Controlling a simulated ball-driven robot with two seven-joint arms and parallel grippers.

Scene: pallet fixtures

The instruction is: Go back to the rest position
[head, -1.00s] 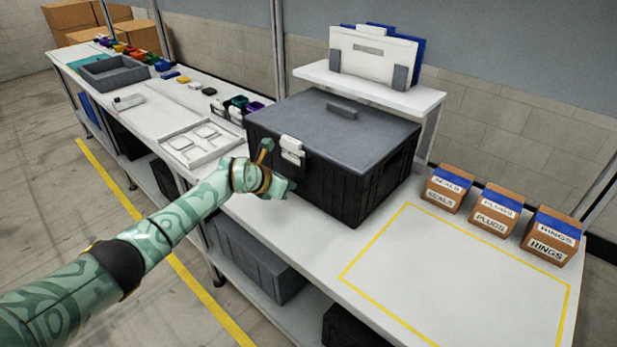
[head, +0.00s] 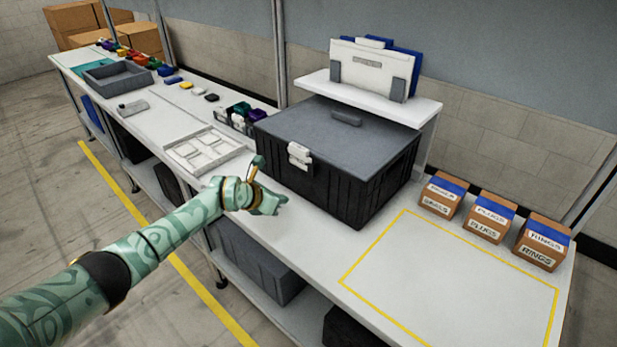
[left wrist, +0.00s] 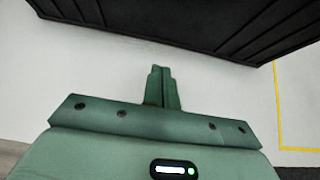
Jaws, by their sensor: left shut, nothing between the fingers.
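My left gripper (head: 277,203) is over the front edge of the white bench (head: 300,228), in front of the dark lidded box. In the left wrist view its fingers (left wrist: 162,85) are together with nothing between them, pointing at the box's base. The dark box (head: 340,170) stands on the bench with its grey lid (head: 330,125) down. A white latch (head: 299,155) shows on its left-facing side. The gripper is apart from the box, with a strip of white bench top between them in the left wrist view. My right gripper is in neither view.
Labelled cartons (head: 488,217) stand at the right rear, behind an empty yellow-outlined area (head: 440,285). A white tray (head: 203,150) lies left of the box. A white riser (head: 425,108) holding panels stands behind it. Grey totes (head: 255,260) sit on the lower shelf.

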